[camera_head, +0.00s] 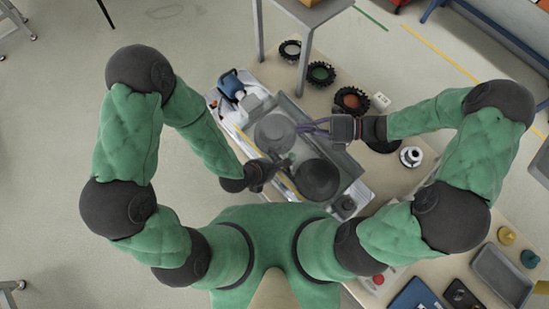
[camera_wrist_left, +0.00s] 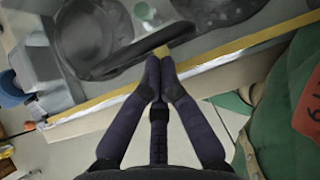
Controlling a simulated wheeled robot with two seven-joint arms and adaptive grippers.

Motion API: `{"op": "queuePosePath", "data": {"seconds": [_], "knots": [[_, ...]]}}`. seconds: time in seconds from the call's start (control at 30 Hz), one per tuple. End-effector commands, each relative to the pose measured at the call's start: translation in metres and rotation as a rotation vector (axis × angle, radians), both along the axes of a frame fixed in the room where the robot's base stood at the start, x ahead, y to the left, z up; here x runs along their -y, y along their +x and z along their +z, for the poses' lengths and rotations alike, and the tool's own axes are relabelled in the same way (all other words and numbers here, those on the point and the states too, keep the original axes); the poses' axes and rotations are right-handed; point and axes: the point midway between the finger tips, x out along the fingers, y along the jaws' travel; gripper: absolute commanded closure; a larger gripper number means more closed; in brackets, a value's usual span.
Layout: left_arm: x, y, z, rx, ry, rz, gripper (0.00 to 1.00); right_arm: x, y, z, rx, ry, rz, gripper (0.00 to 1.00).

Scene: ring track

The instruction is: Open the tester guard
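The tester (camera_head: 235,118) stands on the bench, with a see-through grey guard (camera_head: 341,160) over two dark round parts. My left gripper (camera_head: 283,163) is at the guard's near-left side, low over the tester. In the left wrist view its fingers (camera_wrist_left: 160,62) meet at the tips, just at a dark curved bar (camera_wrist_left: 125,57) with a small yellow piece. I cannot tell whether they touch the bar or sit in front of it. My right gripper (camera_head: 302,127) reaches in from the right over the guard. Its narrow fingers point left; their gap is too small to judge.
Dark toothed rings (camera_head: 321,73) lie along the back of the bench, near a grey stand (camera_head: 305,60). A white round part (camera_head: 411,156) lies right of the tester. A grey tray (camera_head: 502,275) is at the lower right.

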Motion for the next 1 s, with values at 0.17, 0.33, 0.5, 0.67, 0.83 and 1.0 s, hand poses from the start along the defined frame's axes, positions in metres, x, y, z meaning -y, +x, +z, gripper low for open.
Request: {"op": "queuePosePath", "data": {"seconds": [0.17, 0.33, 0.5, 0.67, 0.83, 1.0], "knots": [[0.000, 0.000, 0.000, 0.000, 0.000, 0.000, 1.00, 0.000, 0.000, 0.000, 0.000, 0.000, 0.000, 1.00], [0.000, 0.000, 0.000, 0.001, -0.001, 0.000, 1.00, 0.000, 0.000, 0.000, 0.000, 0.000, 0.000, 1.00], [0.001, 0.002, 0.007, 0.004, -0.001, 0.000, 1.00, 0.000, 0.000, 0.000, 0.000, 0.000, 0.000, 1.00], [0.002, 0.002, 0.015, 0.003, -0.001, -0.001, 1.00, 0.000, 0.000, 0.000, 0.000, 0.000, 0.000, 1.00], [0.002, 0.003, 0.015, 0.002, -0.001, 0.000, 1.00, 0.000, 0.000, 0.000, 0.000, 0.000, 0.000, 1.00], [0.003, 0.003, 0.015, 0.004, -0.002, 0.000, 1.00, 0.000, 0.000, 0.000, 0.000, 0.000, 0.000, 0.73]]}}
